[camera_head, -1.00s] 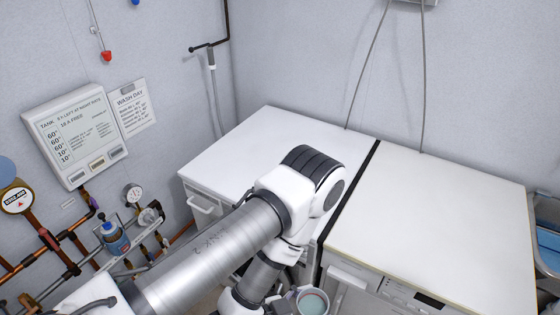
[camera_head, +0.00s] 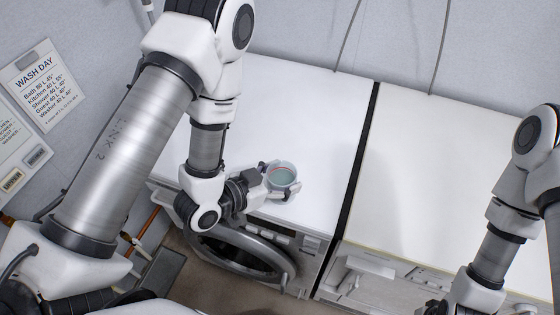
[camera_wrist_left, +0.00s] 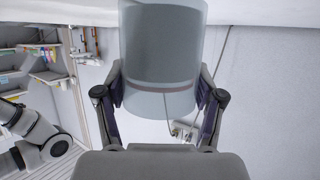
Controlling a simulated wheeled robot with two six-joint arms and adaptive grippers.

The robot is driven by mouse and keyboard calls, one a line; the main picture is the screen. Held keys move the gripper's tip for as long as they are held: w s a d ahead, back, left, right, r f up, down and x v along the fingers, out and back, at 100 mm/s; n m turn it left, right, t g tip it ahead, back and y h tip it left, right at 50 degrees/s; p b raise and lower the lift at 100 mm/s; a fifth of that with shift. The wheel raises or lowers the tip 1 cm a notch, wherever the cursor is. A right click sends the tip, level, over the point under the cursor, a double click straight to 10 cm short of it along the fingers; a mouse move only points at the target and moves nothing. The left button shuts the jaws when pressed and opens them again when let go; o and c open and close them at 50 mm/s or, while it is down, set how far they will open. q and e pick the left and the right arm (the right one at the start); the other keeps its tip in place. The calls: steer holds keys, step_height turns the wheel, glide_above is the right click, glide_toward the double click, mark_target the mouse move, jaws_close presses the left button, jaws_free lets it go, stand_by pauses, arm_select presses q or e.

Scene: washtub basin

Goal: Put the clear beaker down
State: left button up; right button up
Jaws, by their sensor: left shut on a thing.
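The right white top (camera_head: 440,170) is bare, beyond a dark gap (camera_head: 352,190). The left top is clear behind the beaker. A round machine door (camera_head: 245,255) is below the front edge. A wall sign (camera_head: 38,85) hangs at the left.

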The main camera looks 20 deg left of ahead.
mark_target(282, 165)
arm_select(q)
steer(key=w+b, duration=0.1)
steer(key=w+a+f+b, duration=0.1)
steer(key=w, duration=0.1)
steer(key=w+b, duration=0.1)
steer(key=shift+w+a+f, duration=0.2)
steer(key=shift+a+f, duration=0.05)
steer(key=shift+f, duration=0.1)
arm_select(e)
step_height(282, 165, down, 5)
steer(key=w, duration=0.1)
arm_select(q)
steer(key=w+f+p, duration=0.1)
steer(key=w+a+f+p, duration=0.1)
steer(key=w, duration=0.1)
steer(key=w+f+p, duration=0.1)
steer(key=w+p, duration=0.1)
steer(key=shift+a, duration=0.2)
steer(key=shift+s, duration=0.15)
arm_select(e)
steer(key=r, duration=0.4)
steer(key=shift+s+a+r, duration=0.15)
steer(key=shift+s+a, duration=0.05)
steer(key=shift+a, duration=0.05)
steer(key=shift+s, duration=0.1)
arm_select(q)
steer(key=o, duration=1)
steer(key=shift+s+f, duration=0.1)
steer(key=o, duration=0.4)
